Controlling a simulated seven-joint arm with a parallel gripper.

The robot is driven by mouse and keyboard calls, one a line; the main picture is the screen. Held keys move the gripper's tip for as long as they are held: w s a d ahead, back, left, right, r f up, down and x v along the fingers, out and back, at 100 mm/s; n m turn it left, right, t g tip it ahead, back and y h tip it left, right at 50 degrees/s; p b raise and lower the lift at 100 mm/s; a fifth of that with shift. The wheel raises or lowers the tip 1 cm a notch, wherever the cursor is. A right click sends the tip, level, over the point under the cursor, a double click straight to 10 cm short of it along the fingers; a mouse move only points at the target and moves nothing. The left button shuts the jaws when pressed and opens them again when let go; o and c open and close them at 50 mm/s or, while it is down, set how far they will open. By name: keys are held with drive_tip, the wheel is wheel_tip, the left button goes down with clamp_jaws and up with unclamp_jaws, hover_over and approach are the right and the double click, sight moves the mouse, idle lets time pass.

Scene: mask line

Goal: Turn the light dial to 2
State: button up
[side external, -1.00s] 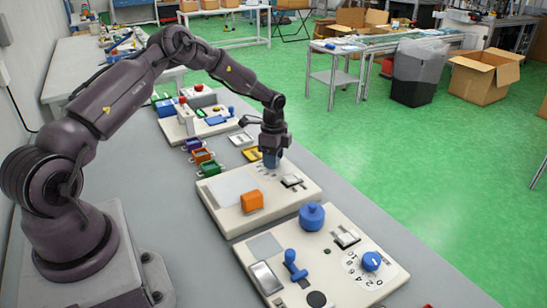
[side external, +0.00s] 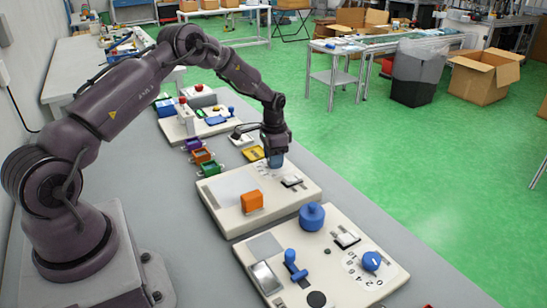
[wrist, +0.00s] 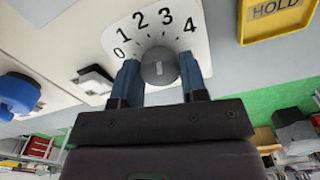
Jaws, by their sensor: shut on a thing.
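The light dial is a dark grey round knob (wrist: 160,75) with a short light mark on its top. It sits on a white scale plate (wrist: 185,42) numbered 0 to 4. In the wrist view the mark lies roughly upright in the picture; which number it points to is hard to tell. My gripper (wrist: 159,64) has its two blue fingers on either side of the knob, shut on it. In the side view my gripper (side external: 275,162) points down at the far end of the middle panel (side external: 229,226), and its fingers hide the knob.
The middle panel also holds an orange block (side external: 252,201) and a switch (side external: 291,181). A yellow HOLD tray (wrist: 275,20) lies close by.

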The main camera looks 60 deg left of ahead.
drive_tip(key=shift+n, duration=1.9)
drive_tip(key=o, duration=0.9)
drive_tip(key=shift+r, duration=0.1)
wheel_tip(320, 180, up, 13)
drive_tip(key=shift+f, duration=0.15)
